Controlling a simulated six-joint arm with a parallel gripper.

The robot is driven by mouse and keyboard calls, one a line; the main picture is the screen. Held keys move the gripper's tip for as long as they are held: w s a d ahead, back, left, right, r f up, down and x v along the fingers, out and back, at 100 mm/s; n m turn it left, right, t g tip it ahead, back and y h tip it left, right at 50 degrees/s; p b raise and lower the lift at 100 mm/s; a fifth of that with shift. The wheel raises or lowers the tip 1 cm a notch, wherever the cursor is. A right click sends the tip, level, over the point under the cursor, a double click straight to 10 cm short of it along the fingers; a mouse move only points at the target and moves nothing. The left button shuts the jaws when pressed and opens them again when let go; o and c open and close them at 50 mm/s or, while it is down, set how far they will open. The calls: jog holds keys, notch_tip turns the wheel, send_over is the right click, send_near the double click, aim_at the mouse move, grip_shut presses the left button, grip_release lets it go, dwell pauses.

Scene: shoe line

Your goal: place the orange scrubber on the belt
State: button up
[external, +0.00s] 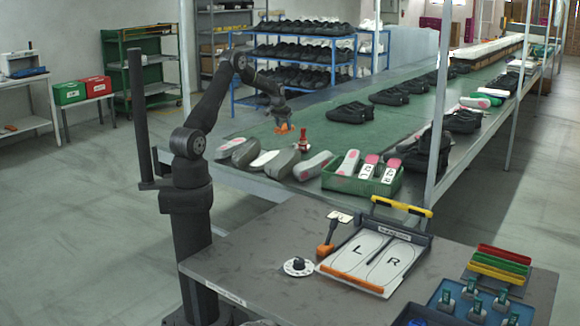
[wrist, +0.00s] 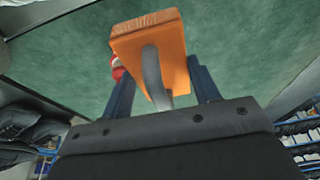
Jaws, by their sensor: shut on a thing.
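The orange scrubber (external: 283,129) is at my gripper (external: 279,115), low over the near part of the green belt (external: 330,126). In the wrist view the scrubber (wrist: 150,55) shows its orange body, a bristly-looking edge and a grey curved handle. My gripper (wrist: 163,90) is shut on it, with dark blue fingers on either side. The belt (wrist: 230,35) fills the background there. I cannot tell whether the scrubber touches the belt.
A red item (external: 303,138) stands on the belt just right of the scrubber. Grey and pink-marked soles (external: 275,162) and a green crate (external: 345,183) line the near edge. Black shoes (external: 350,112) lie farther right. Bare belt lies between.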

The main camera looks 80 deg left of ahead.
jog(key=s+a+f, duration=0.1)
jog(key=a+f, duration=0.1)
jog(key=a, duration=0.1)
jog(key=s+a+f, duration=0.2)
jog(key=a, duration=0.2)
jog(key=s+a+f, duration=0.2)
jog(key=a+f, duration=0.1)
jog(key=shift+a, duration=0.2)
jog(key=shift+f, duration=1.95)
jog(key=shift+f, duration=0.15)
jog(key=o, duration=1)
jog(key=v, duration=1.2)
